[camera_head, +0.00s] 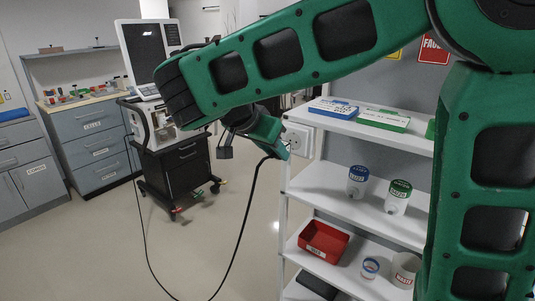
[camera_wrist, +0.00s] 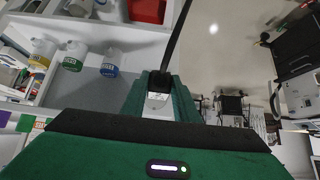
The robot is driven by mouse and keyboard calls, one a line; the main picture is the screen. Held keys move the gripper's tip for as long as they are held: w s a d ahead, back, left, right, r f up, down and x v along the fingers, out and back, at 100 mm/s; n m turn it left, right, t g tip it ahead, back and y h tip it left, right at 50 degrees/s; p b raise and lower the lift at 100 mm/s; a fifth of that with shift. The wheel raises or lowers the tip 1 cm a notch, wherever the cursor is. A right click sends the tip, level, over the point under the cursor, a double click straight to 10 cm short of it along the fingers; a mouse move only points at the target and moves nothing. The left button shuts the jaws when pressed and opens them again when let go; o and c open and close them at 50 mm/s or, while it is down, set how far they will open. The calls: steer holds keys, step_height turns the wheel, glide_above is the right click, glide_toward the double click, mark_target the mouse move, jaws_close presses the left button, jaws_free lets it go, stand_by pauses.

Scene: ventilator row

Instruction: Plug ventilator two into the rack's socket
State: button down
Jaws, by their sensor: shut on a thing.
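A ventilator (camera_head: 150,120) with a screen stands on a dark wheeled cart (camera_head: 178,165) left of centre in the head view. A white socket box (camera_head: 298,139) sits on the near left side of the white rack (camera_head: 340,123). My gripper (camera_head: 283,147) is right beside the socket box. A black cable (camera_head: 241,235) runs from the plug down to the floor and loops back towards the ventilator cart. My gripper hides the plug's front, so I cannot tell whether it touches the socket.
The rack shelves hold a blue-lidded box (camera_head: 333,108), a green-lidded box (camera_head: 383,120), lidded jars (camera_head: 357,182) and a red bin (camera_head: 323,241). Grey drawer cabinets (camera_head: 88,140) stand at the back left. The floor between cart and rack is clear except for the cable.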

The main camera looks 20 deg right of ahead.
mark_target(284, 142)
steer(key=shift+w+d, duration=0.25)
steer(key=shift+d, duration=0.1)
steer(key=shift+w+d+r, duration=0.1)
steer(key=shift+w+d, duration=0.3)
steer(key=shift+d, duration=0.25)
steer(key=shift+w+d, duration=0.4)
steer(key=shift+d, duration=0.2)
stand_by(1.7)
steer(key=c, duration=1.4)
jaws_free()
steer(key=shift+o, duration=0.5)
steer(key=shift+a, duration=0.1)
